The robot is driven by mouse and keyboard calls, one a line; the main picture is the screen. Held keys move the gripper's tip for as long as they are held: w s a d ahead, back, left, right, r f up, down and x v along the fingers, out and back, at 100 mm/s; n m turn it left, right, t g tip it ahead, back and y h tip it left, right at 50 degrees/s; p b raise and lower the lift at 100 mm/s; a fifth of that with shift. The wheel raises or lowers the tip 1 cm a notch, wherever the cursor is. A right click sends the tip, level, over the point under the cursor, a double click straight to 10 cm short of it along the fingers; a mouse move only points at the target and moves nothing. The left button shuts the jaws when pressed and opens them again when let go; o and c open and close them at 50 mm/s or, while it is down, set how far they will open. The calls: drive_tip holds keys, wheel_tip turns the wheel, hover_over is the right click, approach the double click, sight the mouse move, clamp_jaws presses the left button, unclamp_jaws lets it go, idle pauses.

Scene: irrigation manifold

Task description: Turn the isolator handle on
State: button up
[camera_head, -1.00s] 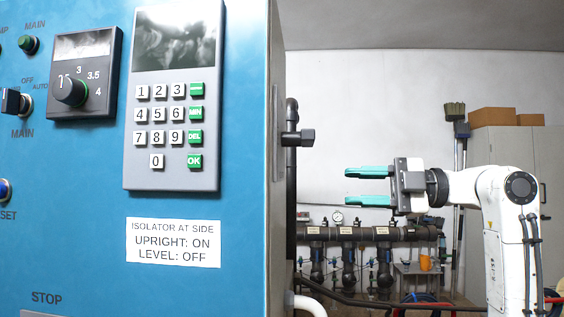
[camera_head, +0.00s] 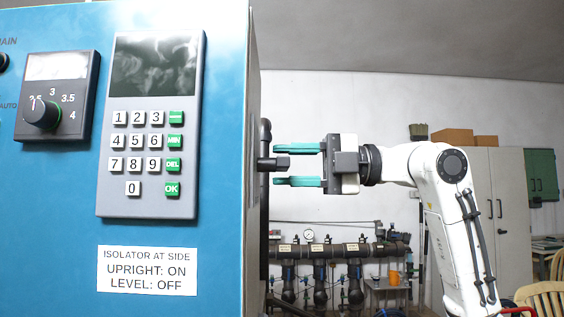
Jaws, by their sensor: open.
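The isolator handle (camera_head: 273,162) is a dark handle that sticks out from the right side of the blue cabinet (camera_head: 228,120). It looks about level, though I see it nearly edge-on. My gripper (camera_head: 298,164) is open, with its two teal fingers pointing left at the handle. One finger is above the handle's height and one below it. The fingertips are close to the handle's outer end; I cannot tell whether they overlap it in depth. A white label (camera_head: 147,270) on the cabinet front reads "isolator at side, upright: on, level: off".
A keypad panel (camera_head: 152,125) and a dial (camera_head: 42,113) are on the cabinet front. A dark vertical pipe (camera_head: 265,215) runs along the cabinet side. Behind stand a pipe manifold (camera_head: 335,250), cardboard boxes (camera_head: 452,137) on a cupboard and a wooden chair (camera_head: 540,297). The space around my gripper looks clear.

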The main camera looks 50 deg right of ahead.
drive_tip(key=shift+w+a, duration=0.45)
drive_tip(key=shift+w, duration=0.1)
drive_tip(key=shift+c, duration=0.2)
clamp_jaws()
